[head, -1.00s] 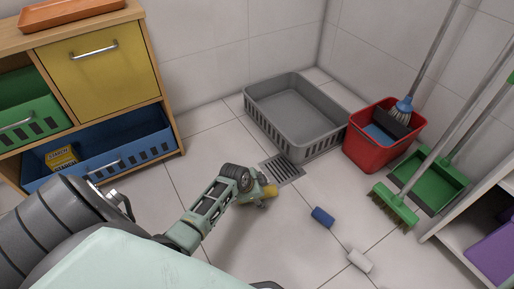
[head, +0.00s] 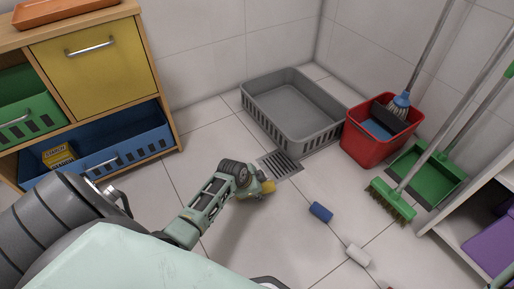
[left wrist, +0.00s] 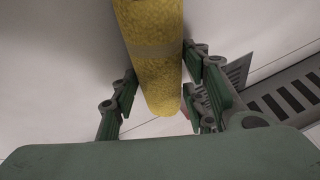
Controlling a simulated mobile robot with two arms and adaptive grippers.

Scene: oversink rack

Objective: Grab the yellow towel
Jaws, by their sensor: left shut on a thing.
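The yellow towel (left wrist: 154,50) is a rolled, fuzzy cylinder with a duller band around it. It fills the upper middle of the left wrist view, between the green finger pads. My left gripper (left wrist: 162,95) is shut on it. The rest of the towel is hidden there by the gripper. My right gripper is not in view.
A floor drain (head: 279,166) and a grey basin (head: 296,110) are just beyond the gripper. A blue roll (head: 321,212) and a white roll (head: 359,256) lie to the right. A red bucket (head: 375,148) and green dustpan (head: 428,174) stand further right. A drawer cabinet (head: 169,100) is at left.

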